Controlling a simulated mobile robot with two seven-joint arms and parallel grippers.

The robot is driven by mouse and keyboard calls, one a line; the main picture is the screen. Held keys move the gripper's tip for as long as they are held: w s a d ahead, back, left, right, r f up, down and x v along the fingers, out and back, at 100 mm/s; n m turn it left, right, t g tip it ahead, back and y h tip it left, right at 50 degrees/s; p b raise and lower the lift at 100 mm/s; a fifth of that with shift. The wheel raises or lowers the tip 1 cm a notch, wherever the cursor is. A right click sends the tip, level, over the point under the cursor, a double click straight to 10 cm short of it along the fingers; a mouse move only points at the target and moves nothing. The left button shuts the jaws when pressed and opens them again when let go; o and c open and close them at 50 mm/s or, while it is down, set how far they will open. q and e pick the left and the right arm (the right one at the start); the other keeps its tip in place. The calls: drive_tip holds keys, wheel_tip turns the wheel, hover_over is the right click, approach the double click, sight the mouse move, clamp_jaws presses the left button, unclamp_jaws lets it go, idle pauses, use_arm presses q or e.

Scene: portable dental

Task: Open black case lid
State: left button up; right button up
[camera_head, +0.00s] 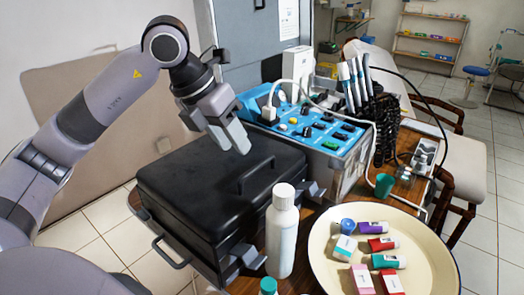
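The black case (205,197) stands on a wooden table with its lid down. A dark handle (257,174) sits on the lid, and another handle (172,253) is on its left side. Grey latches show at the front edge (247,258) and the right corner (312,190). My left gripper (231,146) is above the far part of the lid, pointing down. Its two fingers look close together with nothing seen between them, and I cannot tell whether they are fully shut. Whether they touch the lid is unclear. My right gripper is not in view.
A white bottle (282,232) stands close in front of the case. A round cream tray (440,262) with several small boxes and tubes is at the right. A blue dental unit (308,130) with cables and handpieces stands behind the case. A green cup (384,186) is beside it.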

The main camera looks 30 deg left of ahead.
use_arm(q)
drive_tip(key=x, duration=0.7)
clamp_jaws()
